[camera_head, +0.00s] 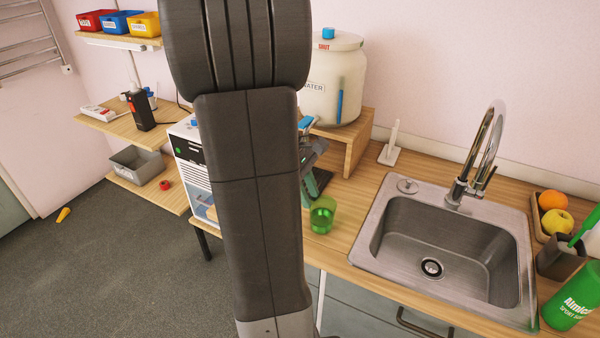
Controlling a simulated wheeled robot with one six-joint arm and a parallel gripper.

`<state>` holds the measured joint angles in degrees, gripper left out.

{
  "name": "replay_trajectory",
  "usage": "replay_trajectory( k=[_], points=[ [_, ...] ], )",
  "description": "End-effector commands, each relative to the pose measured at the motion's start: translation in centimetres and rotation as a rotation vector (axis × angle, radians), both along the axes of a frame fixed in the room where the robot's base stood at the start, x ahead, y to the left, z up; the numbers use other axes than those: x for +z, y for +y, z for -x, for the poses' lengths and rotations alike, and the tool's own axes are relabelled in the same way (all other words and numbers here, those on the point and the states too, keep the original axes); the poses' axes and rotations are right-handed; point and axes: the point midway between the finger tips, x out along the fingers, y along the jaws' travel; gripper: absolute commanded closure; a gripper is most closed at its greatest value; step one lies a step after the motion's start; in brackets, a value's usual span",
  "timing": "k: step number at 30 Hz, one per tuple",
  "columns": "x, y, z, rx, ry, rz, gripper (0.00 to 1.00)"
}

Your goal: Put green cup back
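A clear green cup (322,215) stands upright on the wooden counter (344,238), left of the sink. It looks empty. My own dark arm stands upright across the picture just left of the cup.
A steel sink (378,225) with a tall tap fills the counter's middle. A white water container (352,75) stands on a wooden riser behind. A green bottle (572,297) and fruit tray (539,223) are at right. Shelves stand at left.

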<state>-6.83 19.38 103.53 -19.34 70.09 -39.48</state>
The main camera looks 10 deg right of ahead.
Motion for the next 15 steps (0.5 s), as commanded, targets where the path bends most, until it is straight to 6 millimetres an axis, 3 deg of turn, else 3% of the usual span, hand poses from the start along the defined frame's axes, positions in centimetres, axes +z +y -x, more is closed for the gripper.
replay_trajectory(
  k=[6,15],
  points=[
    [4.2,1.5,-0.8,0.002,-0.004,-0.002,0.73],
    [6.5,2.4,-1.1,0.001,0.001,-0.002,0.73]
  ],
)
